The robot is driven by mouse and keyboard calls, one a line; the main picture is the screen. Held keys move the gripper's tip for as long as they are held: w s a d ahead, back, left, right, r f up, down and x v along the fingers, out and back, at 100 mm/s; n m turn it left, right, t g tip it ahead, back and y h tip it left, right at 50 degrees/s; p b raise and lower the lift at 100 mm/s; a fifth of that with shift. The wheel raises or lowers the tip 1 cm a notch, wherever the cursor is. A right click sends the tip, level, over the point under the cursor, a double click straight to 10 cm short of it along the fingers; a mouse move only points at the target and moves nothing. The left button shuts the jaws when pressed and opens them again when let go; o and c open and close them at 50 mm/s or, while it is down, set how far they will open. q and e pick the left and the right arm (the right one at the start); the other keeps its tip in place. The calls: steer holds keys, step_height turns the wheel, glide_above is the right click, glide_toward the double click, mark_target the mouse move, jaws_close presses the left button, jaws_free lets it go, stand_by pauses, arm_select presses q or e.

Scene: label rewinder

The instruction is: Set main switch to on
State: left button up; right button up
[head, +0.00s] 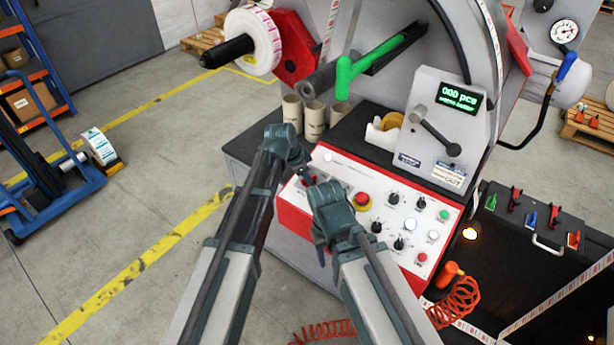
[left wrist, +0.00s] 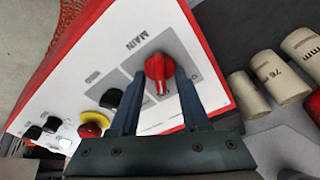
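The main switch is a red rotary knob (left wrist: 158,68) on the white control panel (head: 405,208), beside the printed word MAIN. Its white pointer mark faces towards my gripper in the left wrist view; the position labels are not readable. My left gripper (left wrist: 160,76) is open, with one finger on each side of the knob and gaps visible to both fingers. In the head view my left gripper (head: 303,172) is over the panel's left end, where the switch is mostly hidden. My right gripper (head: 322,215) is over the panel's front left; its fingers are not clear.
A red emergency button on a yellow base (head: 362,200) and several black knobs lie along the panel to the right. Cardboard cores (head: 314,118) stand behind the panel. A display (head: 459,98) glows green above. Open floor lies to the left.

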arm_select(q)
steer(key=p+v, duration=1.2)
steer(key=v, duration=0.1)
steer(key=shift+r+p, duration=0.35)
steer(key=shift+r, duration=0.05)
steer(key=shift+s, duration=0.1)
steer(key=s+a+f+n+g+y+b, duration=0.1)
steer(key=s+n, duration=0.4)
steer(key=s, duration=0.6)
steer(key=s+f+n+g+y, duration=0.2)
steer(key=s+n+y, duration=0.2)
steer(key=s, duration=0.8)
steer(key=shift+a+f+n+g+b, duration=0.2)
steer(key=shift+a+n+g+b, duration=0.1)
steer(key=shift+a+n+b, duration=0.1)
steer(key=shift+d, duration=0.15)
